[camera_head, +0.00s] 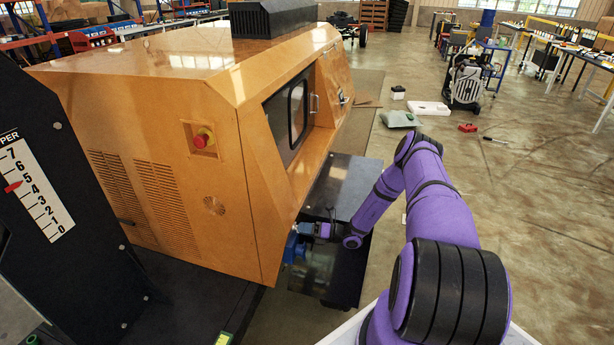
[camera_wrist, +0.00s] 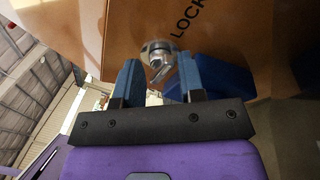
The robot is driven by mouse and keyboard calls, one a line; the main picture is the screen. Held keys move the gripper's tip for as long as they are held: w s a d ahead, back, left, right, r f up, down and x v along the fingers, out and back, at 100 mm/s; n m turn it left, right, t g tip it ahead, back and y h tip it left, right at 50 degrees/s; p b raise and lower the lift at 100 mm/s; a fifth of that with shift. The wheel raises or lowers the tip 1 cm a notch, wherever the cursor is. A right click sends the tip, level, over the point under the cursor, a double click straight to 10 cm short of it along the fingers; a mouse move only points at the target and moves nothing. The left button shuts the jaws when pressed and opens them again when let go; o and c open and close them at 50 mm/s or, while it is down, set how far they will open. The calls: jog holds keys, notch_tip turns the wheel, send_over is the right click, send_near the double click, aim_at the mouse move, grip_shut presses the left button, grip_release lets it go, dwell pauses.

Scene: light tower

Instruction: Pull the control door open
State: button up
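The orange light tower cabinet (camera_head: 205,75) stands at the left in the head view. My gripper (camera_head: 295,245) is low at the cabinet's bottom corner, well below that handle. In the wrist view my gripper (camera_wrist: 157,68) has its two blue fingers apart. A silver turn latch (camera_wrist: 160,56) on an orange panel lies between and just past the fingertips, beside the printed word LOCK (camera_wrist: 187,18). I cannot tell whether a finger touches it.
A red emergency button (camera_head: 203,138) is on the cabinet's near side. A dark panel with a number scale (camera_head: 36,187) stands at the far left. Small items, including a red box (camera_head: 467,128), lie on the floor at the back right. Open floor (camera_head: 545,190) extends to the right.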

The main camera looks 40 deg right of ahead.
jog(key=s+d+n+t+h, duration=0.1)
jog(key=s+d+n+h, duration=0.2)
jog(key=s+d+n, duration=0.5)
jog(key=a+r+n+g, duration=0.3)
jog(key=r+n+g, duration=0.1)
jog(key=r, duration=0.6)
jog(key=w+a+r+n+g, duration=0.1)
jog(key=a+r+n+g, duration=0.3)
jog(key=r, duration=0.6)
jog(key=a+r+n+g+y, duration=0.1)
jog(key=a+r+n+g, duration=0.2)
jog(key=r+n, duration=0.4)
jog(key=shift+w+a+r+g, duration=0.2)
jog(key=shift+a+r+g, duration=0.3)
jog(key=shift+r, duration=1.15)
